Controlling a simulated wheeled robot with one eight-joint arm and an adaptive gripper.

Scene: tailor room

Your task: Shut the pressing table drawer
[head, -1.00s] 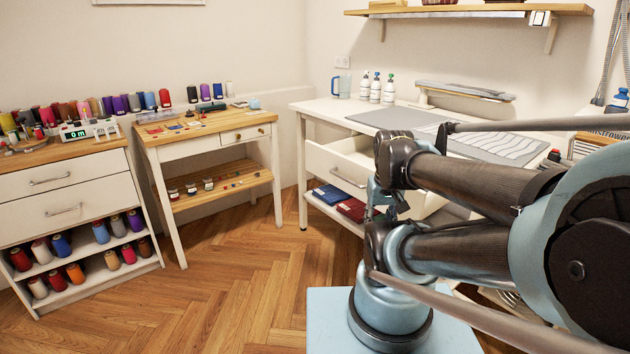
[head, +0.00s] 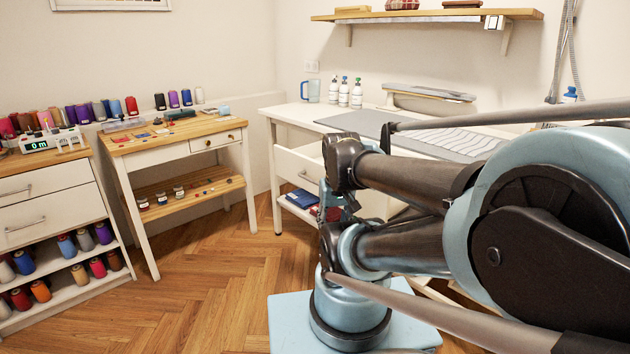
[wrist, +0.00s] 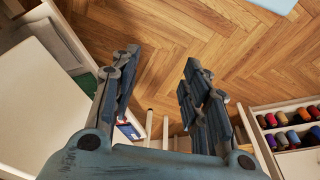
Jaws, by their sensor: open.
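The pressing table (head: 287,112) is the white table at the right in the head view, with a grey pad on top. Its white drawer (head: 297,168) stands pulled out under the top. My arm hides the drawer's right part. My gripper (wrist: 160,68) is open and empty in the wrist view, with bare floor between its fingers. Large white panels of furniture lie left of the fingers there; I cannot tell which one is the drawer. I see no clear contact. In the head view my arm's links mostly hide the gripper.
Folded blue cloth (head: 302,197) lies on the shelf below the drawer. A small wooden-topped table (head: 174,134) and a thread cabinet (head: 50,180) stand at the left.

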